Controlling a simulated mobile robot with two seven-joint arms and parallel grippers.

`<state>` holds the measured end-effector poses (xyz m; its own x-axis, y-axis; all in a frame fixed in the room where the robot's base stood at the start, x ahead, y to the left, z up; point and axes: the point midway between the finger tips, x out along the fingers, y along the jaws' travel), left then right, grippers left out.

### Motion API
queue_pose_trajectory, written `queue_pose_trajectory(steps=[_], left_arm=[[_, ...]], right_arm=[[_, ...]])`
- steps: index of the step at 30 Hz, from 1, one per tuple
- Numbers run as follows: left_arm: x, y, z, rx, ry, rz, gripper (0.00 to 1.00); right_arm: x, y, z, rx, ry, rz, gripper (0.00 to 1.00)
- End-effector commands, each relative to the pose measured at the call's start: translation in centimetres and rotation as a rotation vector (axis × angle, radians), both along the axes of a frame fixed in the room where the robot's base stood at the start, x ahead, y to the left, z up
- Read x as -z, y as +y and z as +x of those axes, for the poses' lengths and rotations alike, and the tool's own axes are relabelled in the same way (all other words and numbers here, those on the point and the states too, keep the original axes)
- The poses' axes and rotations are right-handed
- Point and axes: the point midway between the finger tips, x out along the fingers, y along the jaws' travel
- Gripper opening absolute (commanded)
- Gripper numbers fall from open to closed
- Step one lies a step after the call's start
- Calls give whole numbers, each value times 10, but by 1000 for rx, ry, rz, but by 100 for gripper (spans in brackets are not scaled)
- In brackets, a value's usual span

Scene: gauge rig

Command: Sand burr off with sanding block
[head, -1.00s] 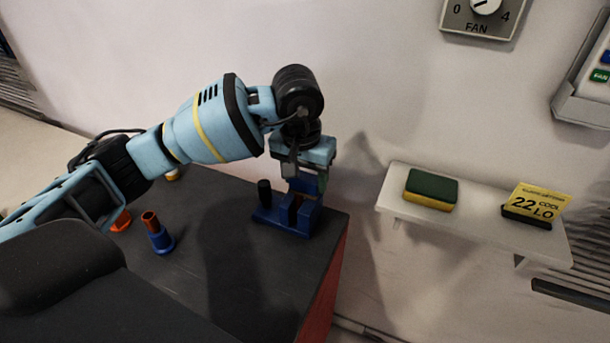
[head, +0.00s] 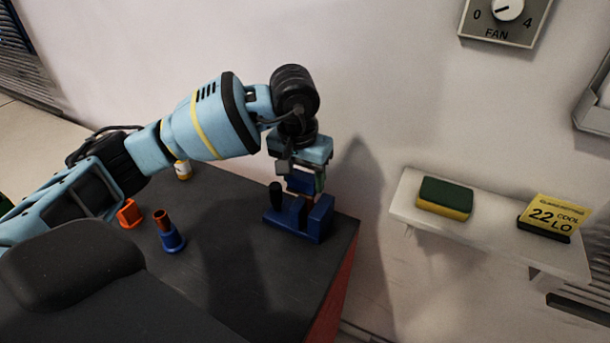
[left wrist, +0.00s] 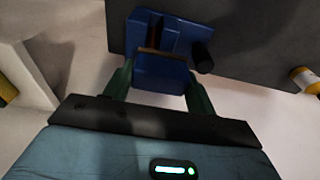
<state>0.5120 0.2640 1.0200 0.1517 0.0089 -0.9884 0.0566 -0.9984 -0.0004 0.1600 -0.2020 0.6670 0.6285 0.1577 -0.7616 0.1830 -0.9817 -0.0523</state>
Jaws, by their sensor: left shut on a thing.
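My left gripper (head: 303,182) points down above the blue vise (head: 318,219) near the right end of the dark bench. It is shut on a blue block (head: 299,181) with a brown lower edge, which looks like the sanding block. In the left wrist view the green fingers (left wrist: 158,88) hold this block (left wrist: 160,76), with the blue vise (left wrist: 136,34) just beyond it. The block is right over the vise jaws; I cannot tell if it touches anything there. The burr cannot be made out. My right gripper is not in view.
On the bench (head: 240,290) stand a blue holder (head: 172,240) with an orange-brown tube, an orange piece (head: 130,213) and a yellow-and-white bottle (head: 183,170). A wall shelf (head: 470,232) at right holds a green-and-yellow sponge (head: 444,198) and a yellow sign (head: 554,216).

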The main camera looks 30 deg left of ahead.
Motion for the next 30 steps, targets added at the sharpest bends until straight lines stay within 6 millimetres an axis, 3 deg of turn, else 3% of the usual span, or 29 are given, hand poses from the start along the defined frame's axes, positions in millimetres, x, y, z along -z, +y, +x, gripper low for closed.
queue_pose_trajectory(steps=[30], left_arm=[[4,-33,1,1,6,1,32]], right_arm=[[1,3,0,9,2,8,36]])
